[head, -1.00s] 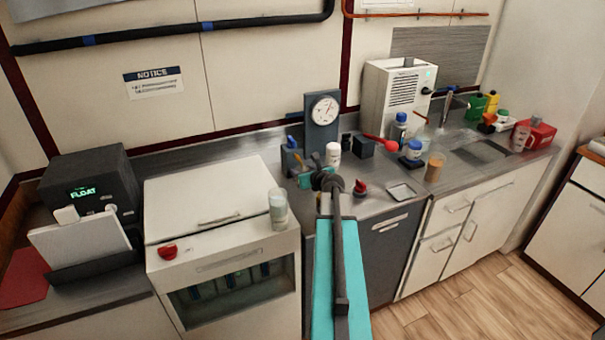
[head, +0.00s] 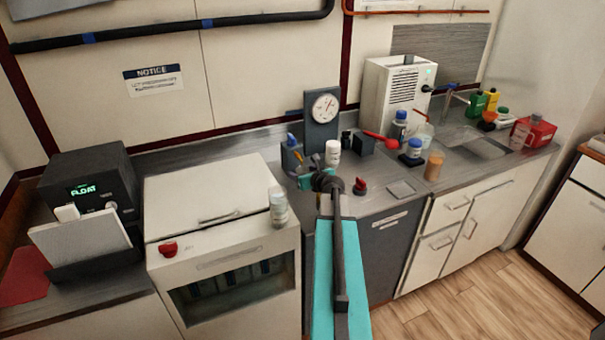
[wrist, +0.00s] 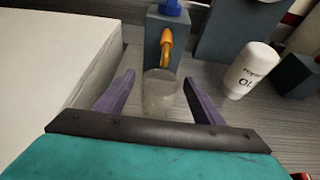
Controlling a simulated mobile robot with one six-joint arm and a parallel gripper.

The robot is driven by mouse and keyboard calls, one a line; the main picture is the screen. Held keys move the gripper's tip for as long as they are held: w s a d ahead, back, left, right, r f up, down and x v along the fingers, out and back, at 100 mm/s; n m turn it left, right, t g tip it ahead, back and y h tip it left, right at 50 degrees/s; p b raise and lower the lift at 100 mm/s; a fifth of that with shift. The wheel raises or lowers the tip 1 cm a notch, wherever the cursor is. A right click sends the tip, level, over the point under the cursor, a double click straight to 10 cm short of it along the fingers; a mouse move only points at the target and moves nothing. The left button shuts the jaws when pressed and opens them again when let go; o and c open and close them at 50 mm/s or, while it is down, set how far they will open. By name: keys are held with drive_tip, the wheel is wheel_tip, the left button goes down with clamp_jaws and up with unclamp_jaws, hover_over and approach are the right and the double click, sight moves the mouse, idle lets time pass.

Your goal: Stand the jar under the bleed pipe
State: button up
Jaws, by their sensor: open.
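The bleed pipe (wrist: 166,45) is a short orange bent spout on a grey block with a blue knob (wrist: 172,6); in the head view the block (head: 291,158) stands at the back of the counter. A clear, see-through jar (wrist: 159,97) stands beneath the spout in the wrist view, the pipe's end just over its far rim. My gripper (wrist: 159,80) is open, with one purple finger on each side of the jar and gaps showing. In the head view my gripper (head: 320,182) hides the jar.
A white bottle (wrist: 250,70) stands right of the jar, and a dark gauge stand (head: 321,122) is behind. The white cabinet (head: 210,190) rises close on the left, with a translucent container (head: 278,208) on its edge. A red knob (head: 360,187) is at right.

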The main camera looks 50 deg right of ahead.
drive_tip(key=shift+r, duration=0.15)
drive_tip(key=shift+b+v, duration=0.75)
drive_tip(key=shift+v, duration=3.75)
drive_tip(key=shift+s+a+r+p, duration=0.1)
drive_tip(key=shift+s+r+p, duration=0.1)
drive_tip(key=shift+p, duration=0.9)
drive_tip(key=p+v, duration=0.1)
drive_tip(key=p, duration=0.3)
drive_tip(key=shift+s+a+r+p, duration=0.15)
drive_tip(key=shift+s+p, duration=0.1)
drive_tip(key=shift+p, duration=0.15)
drive_tip(key=shift+s+a+p, duration=0.15)
drive_tip(key=shift+s+p, duration=0.25)
drive_tip(key=shift+p, duration=0.65)
drive_tip(key=shift+s, duration=0.15)
